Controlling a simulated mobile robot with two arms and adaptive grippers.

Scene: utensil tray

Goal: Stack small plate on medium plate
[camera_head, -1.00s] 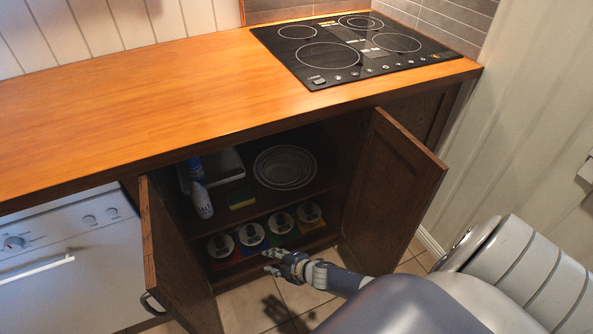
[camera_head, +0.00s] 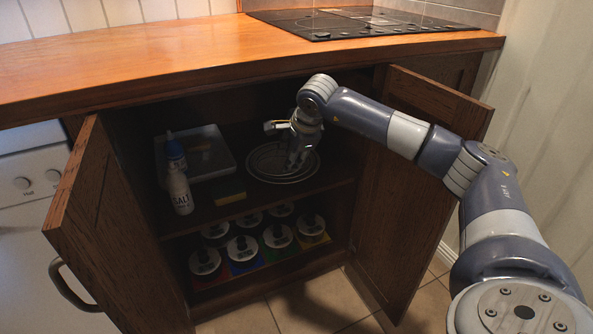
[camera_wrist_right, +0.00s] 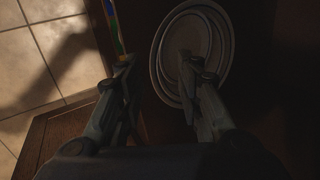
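Pale round plates (camera_head: 264,168) lie nested on the upper shelf inside the open cabinet. They show as several rims, one within another, and also appear in the right wrist view (camera_wrist_right: 186,36). I cannot clearly tell the small plate from the medium plate. My right gripper (camera_head: 296,160) points down over the plates, covering part of them. My left gripper is out of view.
A salt bottle (camera_head: 180,190), a blue-topped bottle (camera_head: 175,152), a grey tray (camera_head: 222,160) and a sponge (camera_head: 229,188) stand left of the plates. Several lidded jars (camera_head: 243,248) fill the lower shelf. Open doors (camera_head: 105,225) (camera_head: 425,150) flank the cabinet under the counter (camera_head: 150,60).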

